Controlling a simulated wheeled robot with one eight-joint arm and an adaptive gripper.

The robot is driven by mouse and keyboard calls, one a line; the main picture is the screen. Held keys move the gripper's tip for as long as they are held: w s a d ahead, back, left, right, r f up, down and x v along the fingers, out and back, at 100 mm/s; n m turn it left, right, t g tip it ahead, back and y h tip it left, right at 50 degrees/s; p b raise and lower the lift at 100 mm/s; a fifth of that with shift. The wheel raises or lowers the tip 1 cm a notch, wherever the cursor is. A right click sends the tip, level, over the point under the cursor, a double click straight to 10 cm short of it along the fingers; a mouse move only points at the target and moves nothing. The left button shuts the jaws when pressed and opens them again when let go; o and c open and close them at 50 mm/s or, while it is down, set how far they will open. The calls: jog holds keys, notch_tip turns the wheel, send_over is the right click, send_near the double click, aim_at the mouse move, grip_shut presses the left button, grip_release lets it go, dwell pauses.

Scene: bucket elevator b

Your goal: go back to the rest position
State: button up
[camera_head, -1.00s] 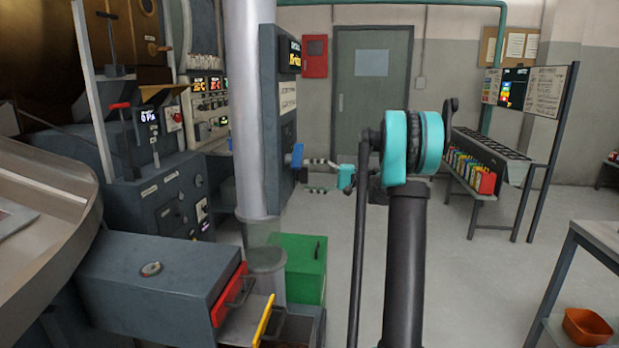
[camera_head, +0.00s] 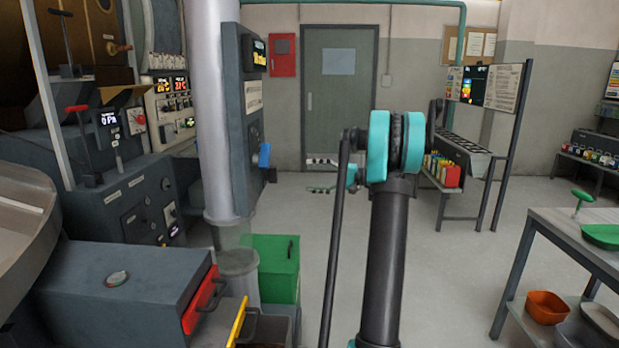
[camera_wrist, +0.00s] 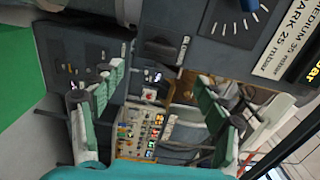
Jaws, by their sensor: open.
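My gripper (camera_head: 318,175) shows in the head view to the left of the teal arm joint, its two fingers pointing left and spread apart. Clear floor and a gap lie between it and the blue lever (camera_head: 264,155) on the dark control column. In the wrist view, my gripper (camera_wrist: 162,88) is open, with a finger on each side and nothing held between them. Beyond the fingers a panel with lit displays and buttons (camera_wrist: 138,130) shows sideways. Part of my arm hides what lies behind it.
A metal table (camera_head: 560,232) is at the right. The floor (camera_head: 450,270) between is clear.

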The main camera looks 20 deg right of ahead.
jog(key=s+a+f+g+h, duration=0.2)
jog(key=s+a+f+h, duration=0.6)
jog(key=s+a+f, duration=0.7)
jog(key=s+d+f+n+h, duration=0.1)
jog(key=s+d+f+h, duration=0.1)
jog(key=s, duration=0.5)
jog(key=s+d+f+n+h, duration=0.1)
jog(key=s+d+f+h, duration=0.1)
jog(key=s+f+h, duration=0.2)
jog(key=s+d+f+n+h, duration=0.1)
jog(key=s+d+f+h, duration=0.1)
jog(key=s+f, duration=0.4)
jog(key=s+h, duration=0.1)
jog(key=s, duration=0.4)
jog(key=shift+s+d+t, duration=0.3)
jog(key=shift+d, duration=0.05)
jog(key=shift+c, duration=0.6)
